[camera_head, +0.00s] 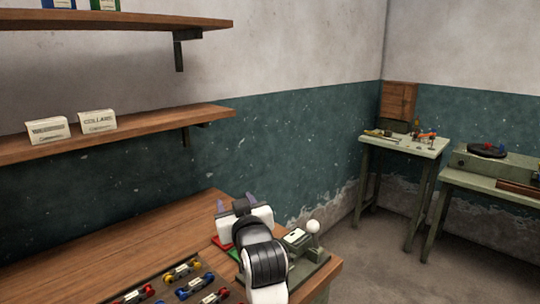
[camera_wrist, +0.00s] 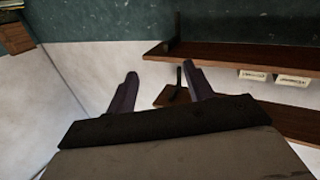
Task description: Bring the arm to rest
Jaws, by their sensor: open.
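My gripper (camera_head: 233,203) is at the end of my white and black arm, over the right part of the wooden workbench (camera_head: 150,235) in the head view. In the wrist view my gripper (camera_wrist: 160,80) shows two dark fingers spread apart with nothing between them. The wrist view looks toward the wall and the shelves, which appear upside down. My arm hides part of the bench's right end and some of what lies there.
Several coloured parts (camera_head: 195,286) lie at the bench's front. A device with a white ball knob (camera_head: 313,227) stands close right of my arm. A wall shelf (camera_head: 130,130) holds two labelled boxes. A small green table (camera_head: 405,145) stands in the far corner, with open floor before it.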

